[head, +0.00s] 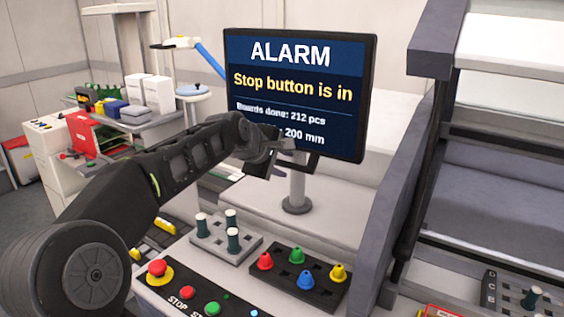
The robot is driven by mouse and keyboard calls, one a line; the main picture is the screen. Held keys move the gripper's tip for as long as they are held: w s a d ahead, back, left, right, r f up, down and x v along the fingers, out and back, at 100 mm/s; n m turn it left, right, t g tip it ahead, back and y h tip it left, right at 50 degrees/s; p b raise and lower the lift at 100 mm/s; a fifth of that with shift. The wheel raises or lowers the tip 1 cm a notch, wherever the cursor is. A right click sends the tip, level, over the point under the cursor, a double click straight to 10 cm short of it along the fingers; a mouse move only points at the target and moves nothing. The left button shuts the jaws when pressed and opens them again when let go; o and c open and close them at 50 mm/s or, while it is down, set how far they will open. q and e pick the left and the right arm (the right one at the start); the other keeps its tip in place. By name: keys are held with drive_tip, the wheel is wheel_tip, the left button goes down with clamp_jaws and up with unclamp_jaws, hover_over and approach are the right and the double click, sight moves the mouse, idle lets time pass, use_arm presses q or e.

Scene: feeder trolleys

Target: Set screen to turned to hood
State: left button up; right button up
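The screen (300,70) is a dark-framed monitor on a light stand (297,188) with a round base. It faces me, angled slightly, and reads "ALARM" and "Stop button is in". My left gripper (275,152) is at the screen's lower edge and hides part of the bottom text line. A dark bar shows under the screen beside the gripper; I cannot tell whether they touch or whether the fingers are open. What seems to be the hood (500,140) is the large grey-framed machine cover with a clear pane, right of the screen. My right gripper is not in view.
Below the screen, a panel holds a red stop button (157,268) and a green button (213,308). A grey block with dark pegs (232,240) and a black tray (313,290) with coloured cones stand near. A cluttered bench (150,125) is behind left.

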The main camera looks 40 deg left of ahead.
use_arm(q)
clamp_jaws()
idle(0.3)
idle(1.1)
